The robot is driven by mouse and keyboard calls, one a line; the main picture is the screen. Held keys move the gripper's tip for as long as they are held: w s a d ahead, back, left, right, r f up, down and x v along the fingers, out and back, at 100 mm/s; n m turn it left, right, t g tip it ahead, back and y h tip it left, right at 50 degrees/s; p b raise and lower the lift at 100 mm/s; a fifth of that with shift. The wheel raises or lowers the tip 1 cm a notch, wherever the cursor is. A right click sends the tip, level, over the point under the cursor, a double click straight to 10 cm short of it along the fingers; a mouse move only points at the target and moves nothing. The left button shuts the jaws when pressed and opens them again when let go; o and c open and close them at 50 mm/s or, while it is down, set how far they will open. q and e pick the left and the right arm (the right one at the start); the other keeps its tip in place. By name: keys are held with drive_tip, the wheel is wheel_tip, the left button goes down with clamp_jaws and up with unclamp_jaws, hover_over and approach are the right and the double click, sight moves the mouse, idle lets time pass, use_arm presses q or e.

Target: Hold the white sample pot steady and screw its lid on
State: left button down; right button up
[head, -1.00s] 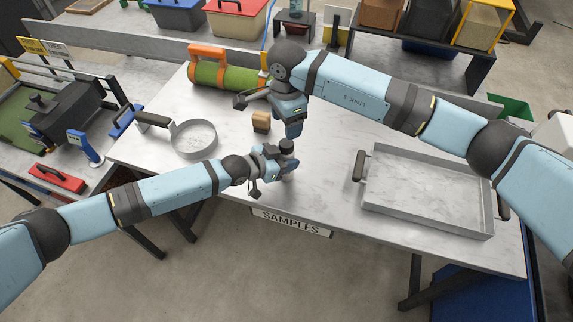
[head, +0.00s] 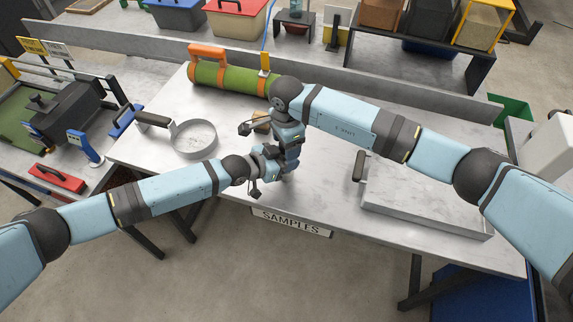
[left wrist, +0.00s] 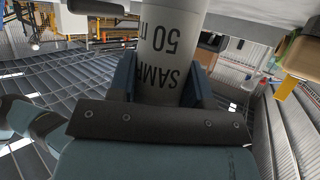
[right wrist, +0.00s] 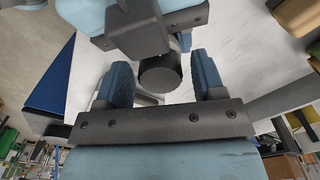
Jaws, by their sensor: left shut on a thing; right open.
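The white sample pot (left wrist: 160,45) with black lettering stands upright at the table's front. My left gripper (left wrist: 165,85) is shut on its body, one finger on each side. The dark round lid (right wrist: 160,78) appears on top of the pot; how far it is threaded cannot be seen. My right gripper (right wrist: 162,80) is open above the pot, pointing down, with a finger on either side of the lid and gaps to it. In the head view my right wrist and hand hide most of the pot and lid.
A grey tray (head: 425,222) lies at right, under my right arm. A round sieve-like pan (head: 193,139) is at left. A green roll (head: 235,77) with orange straps lies at the back. A small brown block (head: 261,124) is behind the grippers. The SAMPLES sign (head: 290,221) hangs at the front edge.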

drive_tip(key=c, duration=0.9)
drive_tip(key=o, duration=1)
drive_tip(key=shift+r, duration=0.1)
drive_tip(key=shift+r, duration=2.2)
drive_tip(key=o, duration=0.5)
